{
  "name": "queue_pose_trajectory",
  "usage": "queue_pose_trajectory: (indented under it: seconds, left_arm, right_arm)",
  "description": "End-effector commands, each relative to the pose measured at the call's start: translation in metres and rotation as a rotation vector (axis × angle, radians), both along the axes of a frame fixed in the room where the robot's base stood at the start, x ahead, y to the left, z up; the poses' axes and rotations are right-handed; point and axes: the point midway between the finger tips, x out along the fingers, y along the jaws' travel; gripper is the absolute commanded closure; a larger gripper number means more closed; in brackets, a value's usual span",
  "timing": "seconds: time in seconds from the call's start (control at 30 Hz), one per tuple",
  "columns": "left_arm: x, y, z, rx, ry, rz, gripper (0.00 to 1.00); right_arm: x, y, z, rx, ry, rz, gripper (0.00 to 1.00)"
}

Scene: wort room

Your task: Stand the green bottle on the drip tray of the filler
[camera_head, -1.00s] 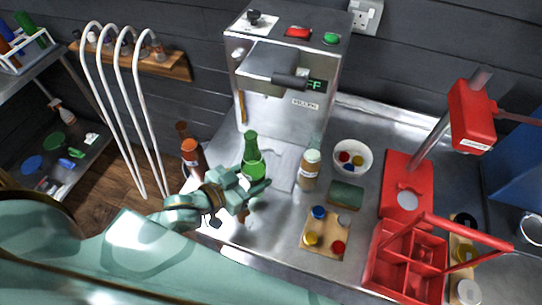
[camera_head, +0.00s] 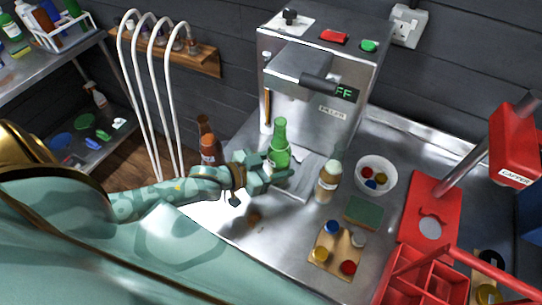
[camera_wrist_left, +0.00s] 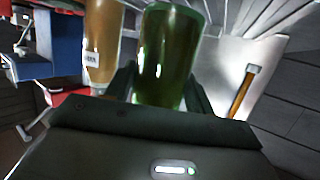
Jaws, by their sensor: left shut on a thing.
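The green bottle (camera_head: 279,147) is upright at the front left of the filler (camera_head: 318,85). My left gripper (camera_head: 279,174) is shut on its lower part and hides its base. In the left wrist view the green bottle (camera_wrist_left: 167,55) stands between the two fingers (camera_wrist_left: 165,88). The drip tray (camera_head: 301,184) looks like the pale flat plate in front of the filler, partly hidden by bottle and gripper. I cannot tell whether the bottle touches it. My right gripper is not in view.
An amber bottle (camera_head: 327,182) stands close on the right, and brown bottles (camera_head: 209,150) on the left. A bowl of caps (camera_head: 376,176), a green sponge (camera_head: 363,212), a board with caps (camera_head: 337,250), a red capper (camera_head: 428,215) and a red crate (camera_head: 421,282) lie further right.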

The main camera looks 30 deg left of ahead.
Motion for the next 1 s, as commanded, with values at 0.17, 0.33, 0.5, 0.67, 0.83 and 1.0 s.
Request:
queue_pose_trajectory:
  seconds: [0.17, 0.33, 0.5, 0.67, 0.83, 1.0]
  left_arm:
    - [0.022, 0.001, -0.002, 0.000, -0.006, -0.001, 0.67]
    - [0.042, 0.002, -0.003, 0.001, -0.005, -0.001, 0.67]
    - [0.053, 0.003, 0.001, 0.000, -0.002, 0.000, 0.67]
    - [0.053, 0.003, 0.002, -0.001, -0.003, 0.001, 0.67]
    - [0.053, 0.003, 0.000, -0.001, -0.003, 0.000, 0.67]
    - [0.053, 0.003, -0.001, -0.001, -0.003, 0.000, 0.67]
  right_arm:
    - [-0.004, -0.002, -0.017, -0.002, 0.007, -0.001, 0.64]
    - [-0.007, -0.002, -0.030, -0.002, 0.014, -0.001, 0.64]
    - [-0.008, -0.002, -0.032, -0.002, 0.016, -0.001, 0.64]
    - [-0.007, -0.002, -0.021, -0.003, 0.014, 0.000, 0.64]
    - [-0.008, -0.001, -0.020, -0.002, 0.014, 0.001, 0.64]
    - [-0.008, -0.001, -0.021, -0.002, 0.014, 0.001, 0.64]
